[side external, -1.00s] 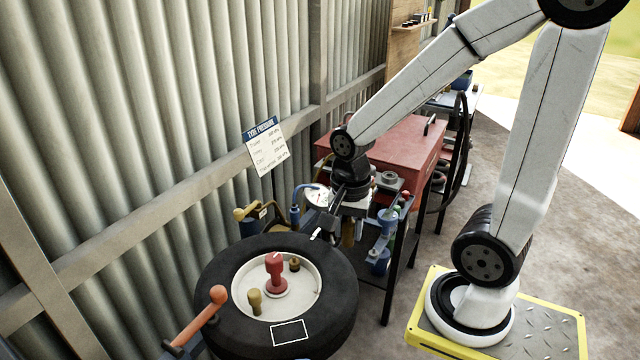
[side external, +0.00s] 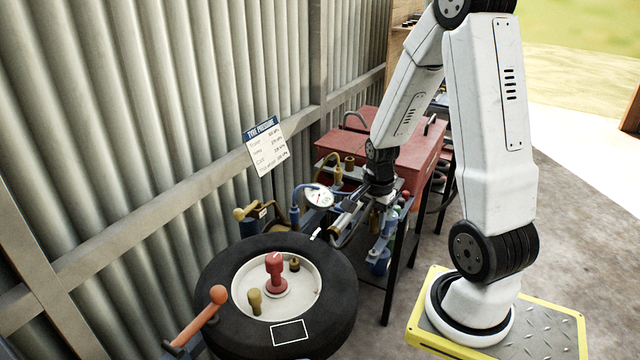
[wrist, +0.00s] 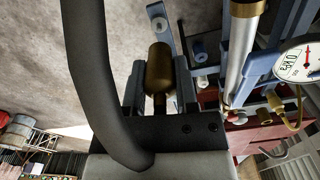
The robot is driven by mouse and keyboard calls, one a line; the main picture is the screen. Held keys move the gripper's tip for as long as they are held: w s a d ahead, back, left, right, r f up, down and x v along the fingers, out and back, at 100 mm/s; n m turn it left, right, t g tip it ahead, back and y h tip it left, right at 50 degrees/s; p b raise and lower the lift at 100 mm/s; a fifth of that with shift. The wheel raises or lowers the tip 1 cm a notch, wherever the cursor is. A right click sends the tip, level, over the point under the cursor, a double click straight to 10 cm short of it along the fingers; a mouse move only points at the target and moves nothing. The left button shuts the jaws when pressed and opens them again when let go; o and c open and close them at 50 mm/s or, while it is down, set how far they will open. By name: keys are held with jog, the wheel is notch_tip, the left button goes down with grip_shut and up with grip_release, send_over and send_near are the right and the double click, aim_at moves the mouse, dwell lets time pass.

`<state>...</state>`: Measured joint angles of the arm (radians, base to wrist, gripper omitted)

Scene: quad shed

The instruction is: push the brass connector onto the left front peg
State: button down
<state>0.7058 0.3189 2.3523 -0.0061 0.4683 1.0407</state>
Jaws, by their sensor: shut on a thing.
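The brass connector (wrist: 159,68) is between the two grey fingers of my gripper (wrist: 159,88) in the wrist view, and the fingers are shut on it. In the side external view my gripper (side external: 352,206) is low at the bench beside the dial gauge (side external: 319,195); the connector cannot be made out there. Two small brass-coloured upright pieces, one of them (side external: 349,163), stand behind the gauge. I cannot tell which piece, if any, is the left front peg.
A tyre (side external: 214,310) with a red knob (side external: 275,268) lies at the front. A red cabinet (side external: 400,150) stands behind my gripper. Blue fittings (side external: 379,260) sit on the dark rack. A thick dark hose (wrist: 95,90) crosses the wrist view. A corrugated wall bounds the left.

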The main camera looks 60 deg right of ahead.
jog(key=shift+s+d+f, duration=0.2)
jog(key=shift+d+f, duration=0.15)
jog(key=shift+d, duration=0.15)
jog(key=shift+f, duration=0.1)
jog(key=shift+f, duration=2.75)
jog(key=shift+f, duration=0.65)
jog(key=c, duration=0.7)
grip_release()
jog(key=shift+o, duration=0.2)
jog(key=shift+r, duration=5.5)
